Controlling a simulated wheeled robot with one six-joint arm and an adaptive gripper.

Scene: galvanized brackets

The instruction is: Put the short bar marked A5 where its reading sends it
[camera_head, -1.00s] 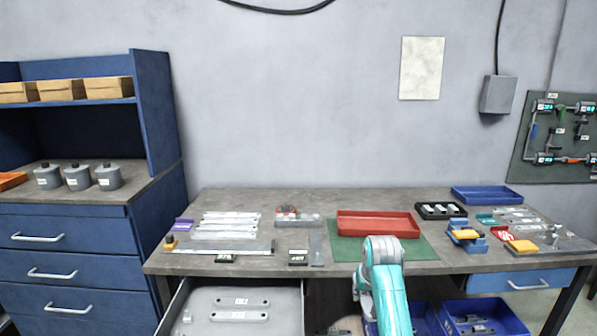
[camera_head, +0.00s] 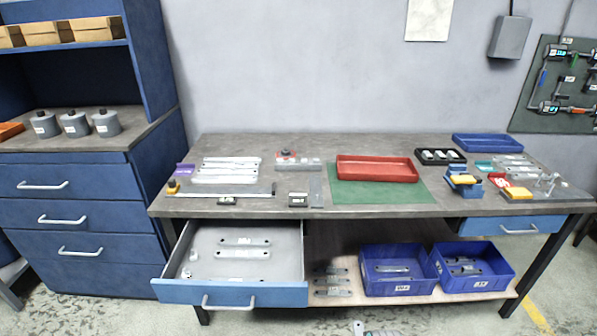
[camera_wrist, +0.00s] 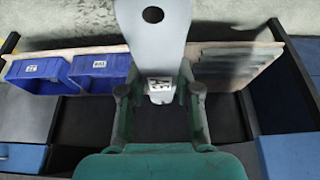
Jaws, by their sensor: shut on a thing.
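My gripper (camera_wrist: 158,92) is shut on a grey flat bar (camera_wrist: 152,45) in the wrist view. The bar has a round hole near its far end and a small white label reading A5 between the fingers. The near end of the bar is partly hidden by the fingers. In the head view only a small piece of what may be my arm's end shows at the bottom edge. Two blue bins, a left one (camera_head: 398,288) and a right one (camera_head: 476,285), stand on the low shelf with bars inside; their front labels are too small to read surely.
Several grey bars (camera_head: 333,281) lie on the shelf (camera_head: 425,298) beside the bins. The bench (camera_head: 300,216) carries a red tray (camera_head: 378,178), a green mat (camera_head: 405,195), a black holder and gauges. Bench legs flank the shelf.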

